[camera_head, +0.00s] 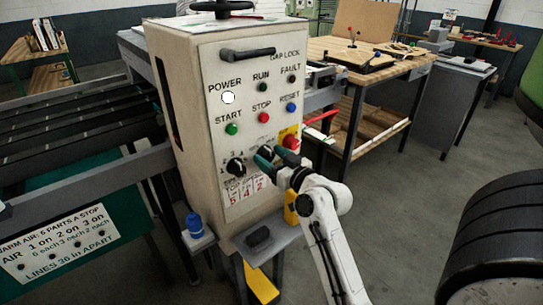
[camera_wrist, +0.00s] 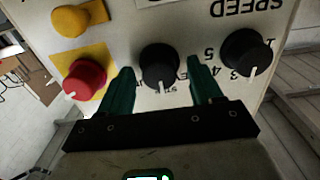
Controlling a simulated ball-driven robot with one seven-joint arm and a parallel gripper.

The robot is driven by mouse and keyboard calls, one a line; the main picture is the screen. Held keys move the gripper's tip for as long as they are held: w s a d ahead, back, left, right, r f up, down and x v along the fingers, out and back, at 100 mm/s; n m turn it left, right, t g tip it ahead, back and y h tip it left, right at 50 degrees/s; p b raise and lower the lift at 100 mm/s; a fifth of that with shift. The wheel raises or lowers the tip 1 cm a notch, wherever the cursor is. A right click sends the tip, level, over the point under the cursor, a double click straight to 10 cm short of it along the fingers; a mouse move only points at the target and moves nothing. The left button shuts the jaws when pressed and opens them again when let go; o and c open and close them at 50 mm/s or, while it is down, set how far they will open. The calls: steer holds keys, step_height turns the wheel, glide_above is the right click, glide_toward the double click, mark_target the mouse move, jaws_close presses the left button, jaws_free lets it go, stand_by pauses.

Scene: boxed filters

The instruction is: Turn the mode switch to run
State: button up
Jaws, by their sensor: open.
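The tall cream control cabinet (camera_head: 207,80) carries lamps, buttons and knobs on its front panel. In the wrist view, turned upside down, a black knob with a white pointer mark (camera_wrist: 160,66) sits between my teal fingertips; it appears to be the mode switch. Its label is partly covered and I cannot read its setting. My gripper (camera_head: 268,157) is open at the panel, its fingers (camera_wrist: 160,80) on either side of that knob. I cannot tell whether they touch it. In the head view the gripper mostly hides the knob.
The speed knob (camera_head: 236,167) is close beside the gripper, also in the wrist view (camera_wrist: 246,53). A red mushroom button (camera_wrist: 84,79) on yellow is on the other side. Below, a shelf (camera_head: 262,238) holds a dark block. A conveyor (camera_head: 80,120) runs left; a wooden bench (camera_head: 350,52) stands behind.

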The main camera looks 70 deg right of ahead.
steer(key=c, duration=1)
steer(key=shift+c, duration=0.2)
steer(key=m+p, duration=0.2)
steer(key=m, duration=0.2)
steer(key=shift+d+r+m, duration=0.1)
steer(key=shift+r+m, duration=0.05)
steer(key=shift+m, duration=0.15)
steer(key=shift+m+p, duration=0.9)
steer(key=shift+m, duration=1.4)
steer(key=o, duration=1)
steer(key=shift+f, duration=0.2)
